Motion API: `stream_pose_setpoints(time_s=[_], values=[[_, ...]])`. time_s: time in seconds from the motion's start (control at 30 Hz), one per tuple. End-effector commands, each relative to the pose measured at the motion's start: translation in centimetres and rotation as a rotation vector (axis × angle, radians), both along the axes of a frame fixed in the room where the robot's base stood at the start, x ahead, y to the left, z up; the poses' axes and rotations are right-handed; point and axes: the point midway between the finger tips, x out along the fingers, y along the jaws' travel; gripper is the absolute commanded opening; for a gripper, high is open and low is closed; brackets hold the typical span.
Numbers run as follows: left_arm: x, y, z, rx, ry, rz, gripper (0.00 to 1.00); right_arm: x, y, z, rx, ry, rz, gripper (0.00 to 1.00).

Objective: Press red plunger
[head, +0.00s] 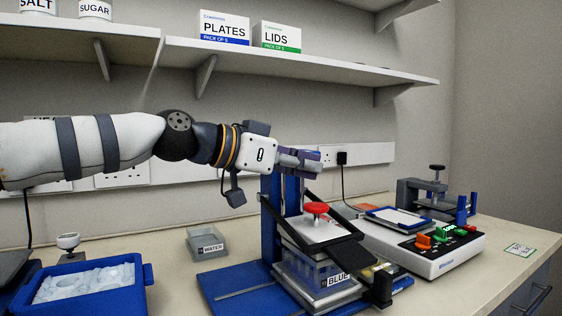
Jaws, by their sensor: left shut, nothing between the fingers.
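The red plunger (316,208) is a round red knob on a thin stem. It stands above the white top plate of the pipette press (316,231), which has a blue upright behind it and black arms at its sides. A block labelled BLUE (322,275) sits under the plate on the blue base. My left gripper (308,164) reaches in from the left, shut and empty. In the picture it is above the plunger, with a visible gap between them. My right gripper is not in view.
A blue tub of ice (146,274) and a WATER tray (207,246) stand to the left. A white device with coloured knobs (430,252) is close on the right, with a small black and blue stand (408,193) behind it. A shelf (300,62) runs above my arm.

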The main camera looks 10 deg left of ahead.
Motion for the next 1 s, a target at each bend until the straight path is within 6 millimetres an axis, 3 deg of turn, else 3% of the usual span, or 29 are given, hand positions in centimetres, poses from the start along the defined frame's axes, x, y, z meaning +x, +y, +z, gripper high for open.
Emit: stream_pose_setpoints(time_s=[0.23,0.67,0.9,1.0], values=[[0.2,-0.3,-3.3,-0.001,-0.001,0.001,0.0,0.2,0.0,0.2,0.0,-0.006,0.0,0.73],[0.2,-0.3,-4.1,0.001,-0.001,0.001,0.0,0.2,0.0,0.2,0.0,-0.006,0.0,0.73],[0.3,-0.3,-6.7,0.0,0.005,0.0,0.0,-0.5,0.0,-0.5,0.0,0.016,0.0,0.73],[0.2,-0.3,-6.7,0.0,0.002,-0.001,0.0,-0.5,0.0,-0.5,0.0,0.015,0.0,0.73]])
